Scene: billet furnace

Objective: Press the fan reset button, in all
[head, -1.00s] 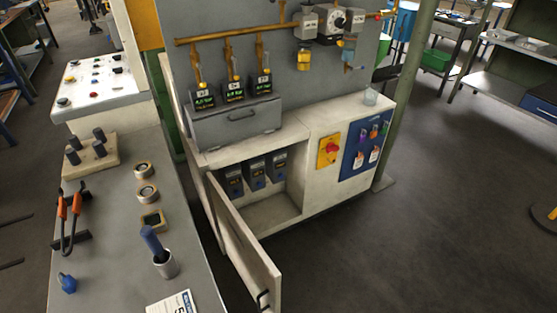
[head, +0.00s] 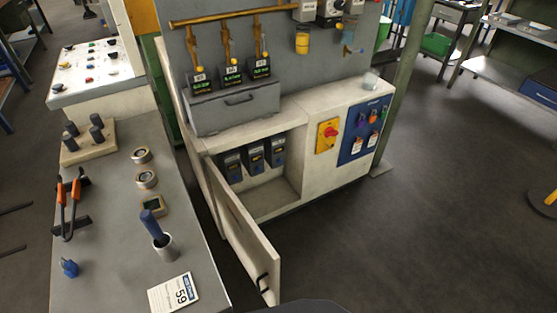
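No button is readably marked as fan reset. A blue panel (head: 350,154) on the front of the white cabinet carries small coloured knobs or buttons and two white tags; its lettering is too small to read. Beside it is a yellow plate with a red switch (head: 329,133). A sloped white control desk (head: 98,88) at the upper left also carries several small buttons and knobs. Inside the open cabinet stand three dark units with small displays (head: 253,157). Neither of my grippers is in view.
The cabinet door (head: 240,228) stands open towards me. A grey bench (head: 108,215) on the left holds tongs (head: 76,205), a cup with a blue-handled tool (head: 163,246), and a card (head: 174,293). A green post (head: 398,90) stands right of the cabinet. Floor (head: 440,220) at right is clear.

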